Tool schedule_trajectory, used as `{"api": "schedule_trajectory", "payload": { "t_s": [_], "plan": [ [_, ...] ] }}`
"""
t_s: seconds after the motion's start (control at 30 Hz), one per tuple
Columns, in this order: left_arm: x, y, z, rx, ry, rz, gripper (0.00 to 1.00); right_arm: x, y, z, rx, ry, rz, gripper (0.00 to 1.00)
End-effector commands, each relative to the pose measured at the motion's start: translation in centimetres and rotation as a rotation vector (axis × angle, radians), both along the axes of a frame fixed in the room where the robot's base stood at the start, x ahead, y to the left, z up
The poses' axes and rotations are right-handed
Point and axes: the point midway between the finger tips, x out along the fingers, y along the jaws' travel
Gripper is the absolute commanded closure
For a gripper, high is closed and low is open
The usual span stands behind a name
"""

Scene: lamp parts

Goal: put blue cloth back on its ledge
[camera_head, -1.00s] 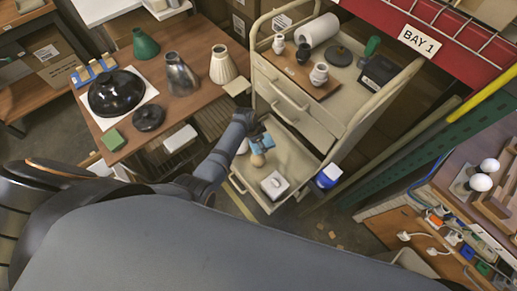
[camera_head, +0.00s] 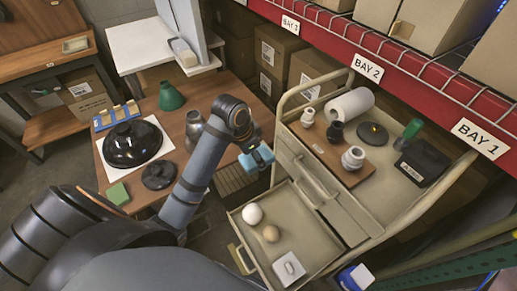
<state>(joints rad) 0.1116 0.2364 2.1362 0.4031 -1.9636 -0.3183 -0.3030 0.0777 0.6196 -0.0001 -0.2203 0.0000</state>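The blue cloth (camera_head: 256,159) is a small folded light-blue piece at the end of my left arm. My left gripper (camera_head: 250,150) appears shut on it and holds it up between the wooden table and the cart, above the back left corner of the open drawer. The fingers are small and partly hidden by the cloth and wrist. I cannot tell which surface is the cloth's ledge. My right gripper is not in view.
The cart top carries a paper roll (camera_head: 349,104) and several fittings. The wooden table (camera_head: 130,188) holds a black dome (camera_head: 132,144) and a green cone (camera_head: 171,96).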

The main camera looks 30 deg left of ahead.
Motion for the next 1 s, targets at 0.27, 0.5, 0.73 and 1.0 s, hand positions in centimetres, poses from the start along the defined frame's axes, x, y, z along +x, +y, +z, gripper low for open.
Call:
{"api": "schedule_trajectory", "payload": {
  "t_s": [0.27,0.5,0.73,1.0],
  "plan": [
    [5.7,2.8,-2.4,0.000,0.002,0.004,0.64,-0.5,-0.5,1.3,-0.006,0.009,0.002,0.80],
    [10.3,5.0,-6.8,-0.002,0.002,0.001,0.64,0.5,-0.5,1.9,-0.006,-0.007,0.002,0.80],
    [12.1,5.9,-9.3,0.000,-0.001,0.000,0.64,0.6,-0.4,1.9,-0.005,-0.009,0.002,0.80],
    [12.5,6.1,-10.7,-0.001,0.002,0.000,0.64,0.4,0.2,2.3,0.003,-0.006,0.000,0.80]
  ]
}}
